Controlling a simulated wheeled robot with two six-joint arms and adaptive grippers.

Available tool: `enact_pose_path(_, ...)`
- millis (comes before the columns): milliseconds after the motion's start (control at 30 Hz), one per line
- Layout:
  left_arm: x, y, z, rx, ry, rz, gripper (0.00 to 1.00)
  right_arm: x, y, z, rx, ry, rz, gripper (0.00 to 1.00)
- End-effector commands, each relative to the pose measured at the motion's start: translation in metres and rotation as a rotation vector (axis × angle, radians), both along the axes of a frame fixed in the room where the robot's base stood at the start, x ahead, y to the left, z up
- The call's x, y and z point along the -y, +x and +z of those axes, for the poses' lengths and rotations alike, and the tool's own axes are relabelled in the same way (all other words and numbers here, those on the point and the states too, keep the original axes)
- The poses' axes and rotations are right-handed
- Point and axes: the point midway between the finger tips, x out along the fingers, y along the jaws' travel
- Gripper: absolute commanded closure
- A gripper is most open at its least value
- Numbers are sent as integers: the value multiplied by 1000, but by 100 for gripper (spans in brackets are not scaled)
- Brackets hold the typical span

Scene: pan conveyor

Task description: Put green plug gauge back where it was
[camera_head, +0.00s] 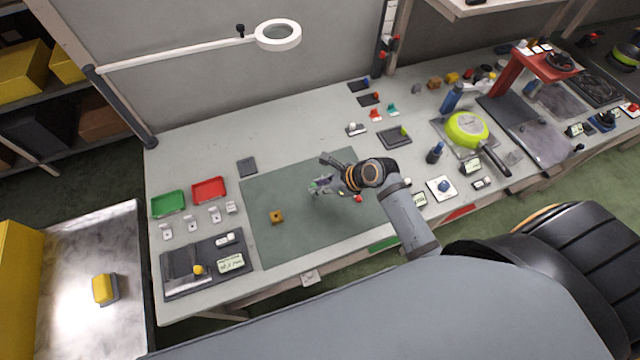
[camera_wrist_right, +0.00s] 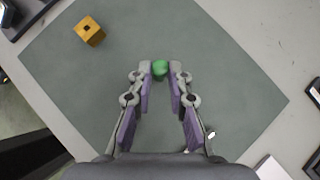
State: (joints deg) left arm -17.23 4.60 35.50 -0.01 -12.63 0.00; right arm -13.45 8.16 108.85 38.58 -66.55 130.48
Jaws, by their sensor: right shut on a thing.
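My right gripper (camera_head: 326,186) is over the green work mat (camera_head: 300,235) on the bench. In the right wrist view its fingertips (camera_wrist_right: 160,70) are closed on a small green rounded thing (camera_wrist_right: 160,67), taken as the green plug gauge. Only its green end shows; the fingers hide the rest. In the head view a small green spot (camera_head: 313,187) shows at the fingertips. A yellow-brown block with a hole (camera_head: 277,217) sits apart on the mat; it also shows in the right wrist view (camera_wrist_right: 89,30). My left gripper is not in view.
Green (camera_head: 168,204) and red (camera_head: 209,190) trays and a dark fixture board (camera_head: 172,289) stand left of the mat. A ring lamp (camera_head: 278,35) hangs above. A green pan (camera_head: 467,130) stands right.

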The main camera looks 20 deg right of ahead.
Motion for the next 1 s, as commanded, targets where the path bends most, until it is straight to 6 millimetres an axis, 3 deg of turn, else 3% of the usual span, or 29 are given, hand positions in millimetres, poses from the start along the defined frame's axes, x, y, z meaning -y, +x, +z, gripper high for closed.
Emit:
enact_pose_path(133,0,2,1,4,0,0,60,0,0,-1,-1,0,-1,100)
enact_pose_path(167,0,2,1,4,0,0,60,0,0,-2,-1,0,-1,81)
enact_pose_path(333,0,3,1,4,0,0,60,0,0,-2,-1,-1,0,60)
enact_pose_path(667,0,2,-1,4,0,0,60,1,0,0,1,-2,1,60)
enact_pose_path(1000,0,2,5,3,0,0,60,36,-31,52,1,-11,5,60)
